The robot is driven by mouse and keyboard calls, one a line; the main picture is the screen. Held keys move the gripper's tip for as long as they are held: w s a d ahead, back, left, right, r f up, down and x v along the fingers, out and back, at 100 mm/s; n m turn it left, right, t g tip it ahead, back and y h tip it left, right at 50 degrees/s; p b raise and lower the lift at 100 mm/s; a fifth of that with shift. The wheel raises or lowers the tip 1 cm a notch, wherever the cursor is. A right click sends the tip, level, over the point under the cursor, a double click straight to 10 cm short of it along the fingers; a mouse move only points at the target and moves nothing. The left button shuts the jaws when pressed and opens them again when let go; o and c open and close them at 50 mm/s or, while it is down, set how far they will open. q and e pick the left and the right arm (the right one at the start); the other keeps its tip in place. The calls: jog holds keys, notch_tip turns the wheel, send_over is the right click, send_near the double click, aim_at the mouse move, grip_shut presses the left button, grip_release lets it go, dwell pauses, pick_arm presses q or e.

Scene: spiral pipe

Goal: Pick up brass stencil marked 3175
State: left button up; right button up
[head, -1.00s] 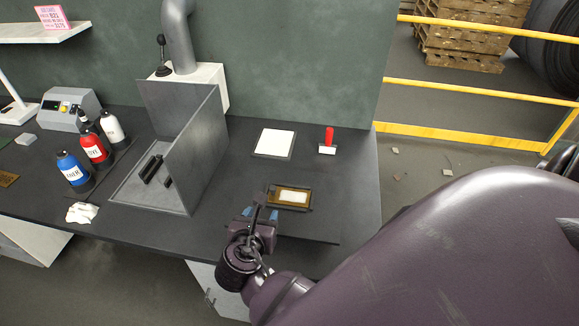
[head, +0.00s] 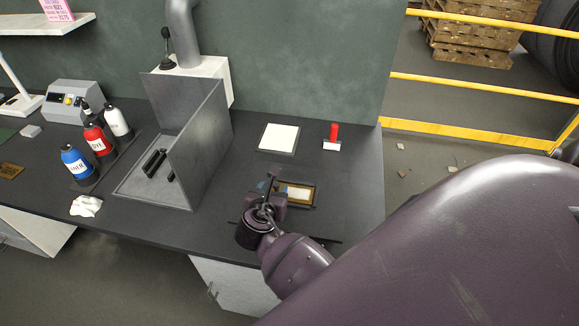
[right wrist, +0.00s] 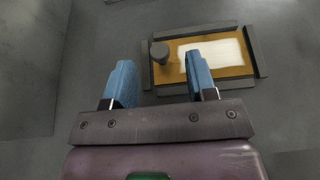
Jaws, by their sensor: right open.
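A brass-coloured plate (head: 10,171) lies flat on the bench at the far left edge of the head view; its marking is too small to read. Another brass-coloured plate (head: 306,201), with a white rectangle in its middle, lies in a dark frame near the right gripper. It also shows in the right wrist view (right wrist: 235,71), and I see no number on it. My right gripper (head: 268,184) is open and empty, above the bench at the left side of that frame. Its blue fingers (right wrist: 158,72) reach towards the frame. My left gripper is out of view.
A grey metal booth (head: 205,150) stands mid-bench. Blue (head: 76,166), red (head: 98,140) and white (head: 117,121) bottles stand left of it. A white pad (head: 279,138) and a red-handled stamp (head: 333,133) lie behind the frame. A pink sign (head: 56,9) is on the shelf.

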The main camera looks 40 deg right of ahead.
jog(key=shift+x, duration=1.25)
jog(key=shift+c, duration=0.5)
grip_shut()
